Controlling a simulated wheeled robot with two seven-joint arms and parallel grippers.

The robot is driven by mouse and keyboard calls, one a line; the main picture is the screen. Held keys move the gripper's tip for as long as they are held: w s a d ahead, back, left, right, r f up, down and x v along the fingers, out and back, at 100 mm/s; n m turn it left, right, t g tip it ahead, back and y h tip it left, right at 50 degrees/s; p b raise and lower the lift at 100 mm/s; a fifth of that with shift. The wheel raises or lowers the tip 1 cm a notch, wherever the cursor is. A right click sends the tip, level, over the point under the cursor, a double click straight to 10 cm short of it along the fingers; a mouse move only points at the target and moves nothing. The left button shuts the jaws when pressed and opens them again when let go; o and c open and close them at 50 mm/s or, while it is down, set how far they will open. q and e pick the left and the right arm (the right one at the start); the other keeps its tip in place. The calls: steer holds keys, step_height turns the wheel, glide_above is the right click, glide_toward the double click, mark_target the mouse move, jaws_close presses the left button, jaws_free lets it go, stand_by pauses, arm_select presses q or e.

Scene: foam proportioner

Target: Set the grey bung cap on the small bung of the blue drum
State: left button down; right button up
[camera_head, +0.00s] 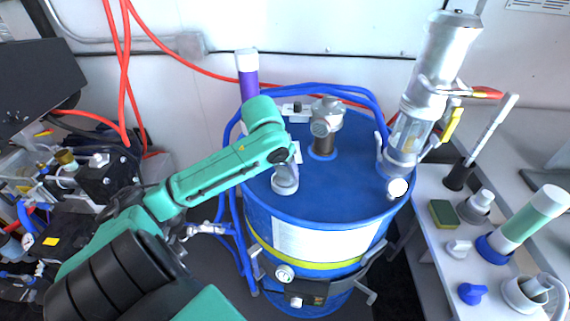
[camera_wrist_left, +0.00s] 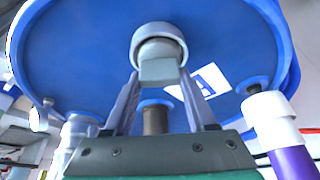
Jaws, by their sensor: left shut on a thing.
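The blue drum (camera_head: 345,180) stands in the middle of the head view, its lid facing up. My left gripper (camera_head: 292,158) reaches in from the left over the lid's front-left part. It is shut on the grey bung cap (camera_head: 285,182), which shows below the fingers. In the left wrist view the cap (camera_wrist_left: 158,66) sits between the tips of my left gripper (camera_wrist_left: 160,78), with a pale round rim above it in the picture. The cap hides the small bung, and I cannot tell whether it touches the bung or is just above. My right gripper is not in view.
A metal pump fitting (camera_head: 325,122) stands on the lid behind the cap. A tall silver proportioner (camera_head: 420,100) rises at the lid's right. A purple tube with a white top (camera_head: 248,78) stands behind left. Blue hoses loop around the drum. A side shelf (camera_head: 440,262) holds several small parts.

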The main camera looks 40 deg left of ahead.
arm_select(q)
steer(key=shift+p, duration=0.5)
steer(key=shift+f, duration=0.15)
steer(key=c, duration=0.5)
jaws_free()
steer(key=p+v, duration=1.1)
steer(key=shift+p, duration=0.4)
steer(key=shift+w, duration=0.1)
